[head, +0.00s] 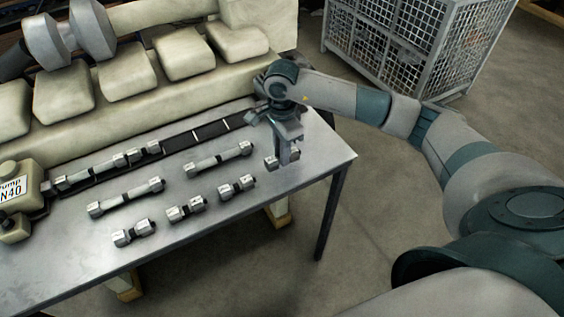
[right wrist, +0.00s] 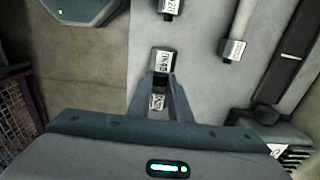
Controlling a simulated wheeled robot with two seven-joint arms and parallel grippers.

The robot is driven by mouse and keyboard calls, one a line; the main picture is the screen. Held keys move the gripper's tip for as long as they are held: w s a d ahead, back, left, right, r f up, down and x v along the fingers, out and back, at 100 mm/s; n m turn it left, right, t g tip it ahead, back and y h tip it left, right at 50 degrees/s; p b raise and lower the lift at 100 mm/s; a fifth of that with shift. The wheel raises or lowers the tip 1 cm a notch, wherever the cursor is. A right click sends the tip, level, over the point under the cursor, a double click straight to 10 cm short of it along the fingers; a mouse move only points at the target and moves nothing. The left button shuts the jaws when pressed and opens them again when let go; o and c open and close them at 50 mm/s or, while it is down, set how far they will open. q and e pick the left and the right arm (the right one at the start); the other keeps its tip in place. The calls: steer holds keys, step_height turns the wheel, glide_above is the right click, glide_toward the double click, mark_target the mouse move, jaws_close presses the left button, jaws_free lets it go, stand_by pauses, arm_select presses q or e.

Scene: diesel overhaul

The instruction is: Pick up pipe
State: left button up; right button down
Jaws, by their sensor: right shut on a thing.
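My right gripper (head: 284,152) points down at the right end of the metal table. It is shut on a short grey pipe (right wrist: 163,62) with labelled end blocks, whose ends show on both sides of the fingers. In the right wrist view the fingers (right wrist: 159,84) close across the pipe's dark middle. I cannot tell whether the pipe touches the table. Other pipes lie on the table: short ones (head: 237,186), (head: 186,208), (head: 134,232), and longer ones (head: 220,159), (head: 125,197). My left gripper is not in view.
The grey table (head: 270,200) has bare room along its front and right edges. A dark strip (head: 195,135) holding several pipe parts runs along the back, before a cream engine block (head: 150,110). A wire cage (head: 410,40) stands behind.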

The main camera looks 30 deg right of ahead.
steer(key=s+d+r+b, duration=0.5)
steer(key=s+d+r, duration=0.1)
steer(key=s, duration=0.4)
steer(key=shift+r, duration=0.7)
steer(key=a+f+n, duration=0.2)
steer(key=a+n, duration=1.2)
steer(key=n, duration=0.4)
steer(key=shift+s+a+f+b, duration=0.25)
steer(key=shift+s+a+b, duration=0.1)
steer(key=shift+s, duration=0.05)
